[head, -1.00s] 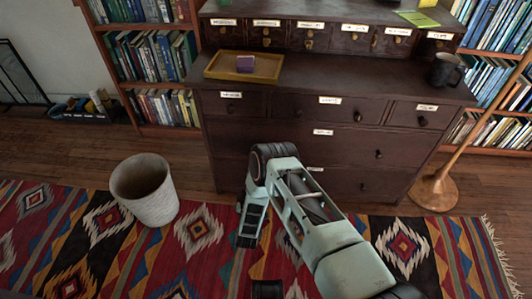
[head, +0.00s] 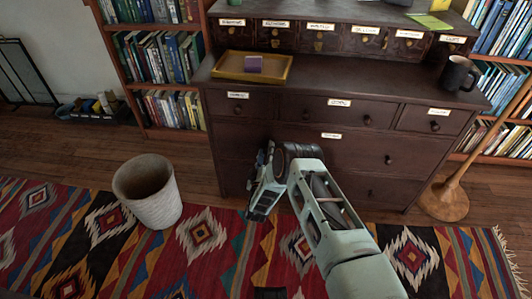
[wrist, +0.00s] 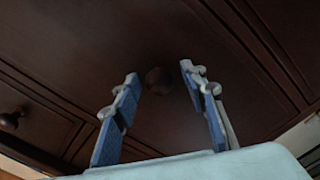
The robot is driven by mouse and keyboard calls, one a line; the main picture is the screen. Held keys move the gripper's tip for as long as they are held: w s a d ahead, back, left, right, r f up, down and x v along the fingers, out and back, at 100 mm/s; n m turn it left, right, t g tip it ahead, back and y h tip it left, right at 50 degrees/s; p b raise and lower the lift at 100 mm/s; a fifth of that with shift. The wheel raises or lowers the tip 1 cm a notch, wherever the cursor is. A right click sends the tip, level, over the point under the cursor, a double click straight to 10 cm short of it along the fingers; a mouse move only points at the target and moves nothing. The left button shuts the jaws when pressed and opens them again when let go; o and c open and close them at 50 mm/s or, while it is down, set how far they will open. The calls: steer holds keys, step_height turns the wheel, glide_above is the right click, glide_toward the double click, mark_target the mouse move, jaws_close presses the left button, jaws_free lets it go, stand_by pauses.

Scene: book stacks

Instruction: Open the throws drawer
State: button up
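The dark wooden dresser (head: 350,146) stands ahead with its drawers looking shut. Its labels are too small to read, so I cannot tell which drawer is marked throws. My gripper (head: 266,168) is at the left part of the lower drawer fronts, and my arm hides some of them. In the wrist view my gripper (wrist: 159,72) is open, with two blue-padded fingers apart. A dark round knob (wrist: 158,80) on a drawer front shows between the fingertips. The fingers look clear of it. Another knob (wrist: 9,121) is at the left.
A yellow tray (head: 225,74) with a purple block (head: 253,64) and a dark mug (head: 459,74) stand on the dresser. A pale waste basket (head: 148,190) stands left on the patterned rug (head: 60,215). A wooden stand base (head: 443,201) is at the right.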

jaws_close()
steer(key=shift+s, duration=0.1)
stand_by(0.3)
